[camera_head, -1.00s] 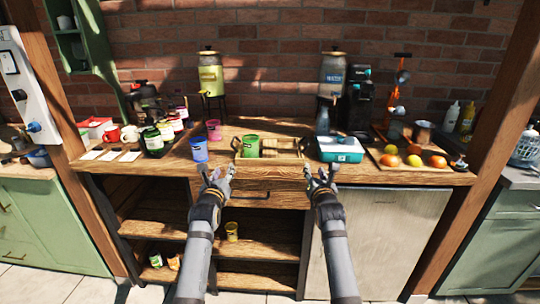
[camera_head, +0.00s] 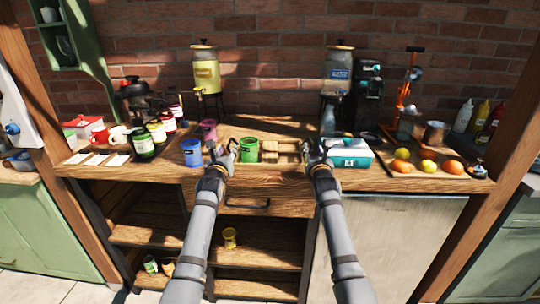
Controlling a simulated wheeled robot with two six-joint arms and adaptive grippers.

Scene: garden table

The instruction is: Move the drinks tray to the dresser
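The drinks tray (camera_head: 286,158) is a shallow wooden tray on the wooden counter, near its front edge. A green cup (camera_head: 249,151) stands in its left part, and the right part looks empty. My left gripper (camera_head: 222,152) is at the tray's left end, with its fingers spread. My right gripper (camera_head: 314,152) is at the tray's right end, with its fingers apart. Whether either one touches the tray is hard to tell. The grippers partly hide the tray's ends. I cannot tell which piece of furniture is the dresser.
A blue cup (camera_head: 192,153) stands left of my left gripper, with a pink cup (camera_head: 208,130) behind. A teal box (camera_head: 345,153) sits close right of my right gripper. A fruit board (camera_head: 440,172) lies further right. Two drink dispensers (camera_head: 206,75) stand behind.

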